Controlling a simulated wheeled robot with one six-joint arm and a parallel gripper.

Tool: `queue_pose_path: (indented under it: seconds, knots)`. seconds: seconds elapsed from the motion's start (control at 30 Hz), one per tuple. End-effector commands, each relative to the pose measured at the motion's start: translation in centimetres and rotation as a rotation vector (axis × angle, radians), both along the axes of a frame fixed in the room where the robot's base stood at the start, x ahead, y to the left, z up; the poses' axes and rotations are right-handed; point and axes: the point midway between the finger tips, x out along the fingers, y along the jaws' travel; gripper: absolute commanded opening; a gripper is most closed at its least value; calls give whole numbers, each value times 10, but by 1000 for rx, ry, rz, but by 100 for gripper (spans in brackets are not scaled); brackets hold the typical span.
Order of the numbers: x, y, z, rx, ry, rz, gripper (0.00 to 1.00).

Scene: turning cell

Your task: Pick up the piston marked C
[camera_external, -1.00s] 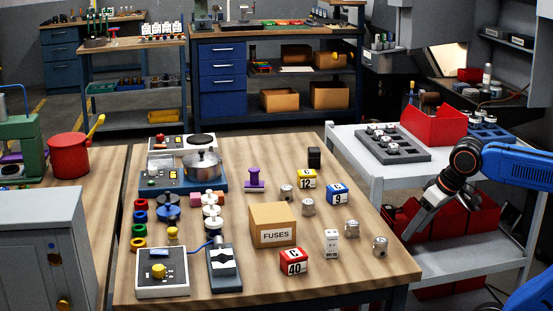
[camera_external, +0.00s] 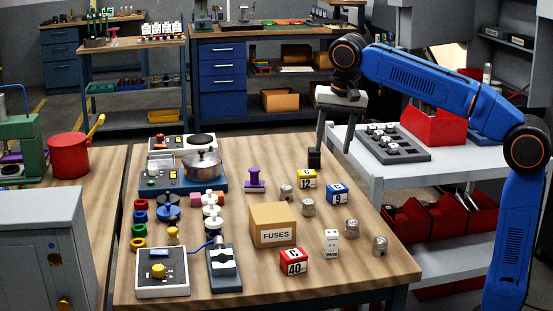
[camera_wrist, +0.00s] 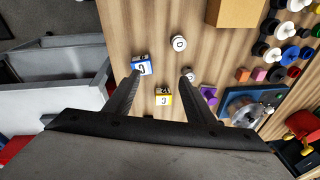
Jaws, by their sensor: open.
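Several small silvery pistons stand on the wooden table: one piston (camera_external: 286,192) beside the yellow block, one piston (camera_external: 308,207) in front of it, and two more, one (camera_external: 352,228) and another (camera_external: 380,246), toward the right edge. Their letters cannot be read in the external view. In the wrist view one piston (camera_wrist: 179,43) has a top marked D. Another piston (camera_wrist: 187,74) is partly hidden by a fingertip, its mark unclear. I cannot tell which is C. My gripper (camera_external: 334,150) is open, pointing down above the table's back right edge, with nothing between its fingers.

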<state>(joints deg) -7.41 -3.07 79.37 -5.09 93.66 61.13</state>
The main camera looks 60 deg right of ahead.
Motion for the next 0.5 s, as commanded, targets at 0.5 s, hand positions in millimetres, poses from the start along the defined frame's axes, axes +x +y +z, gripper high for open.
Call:
queue_pose_path:
  seconds: [0.5]
  knots:
    - [119,21,6,-4,108,-374,50]
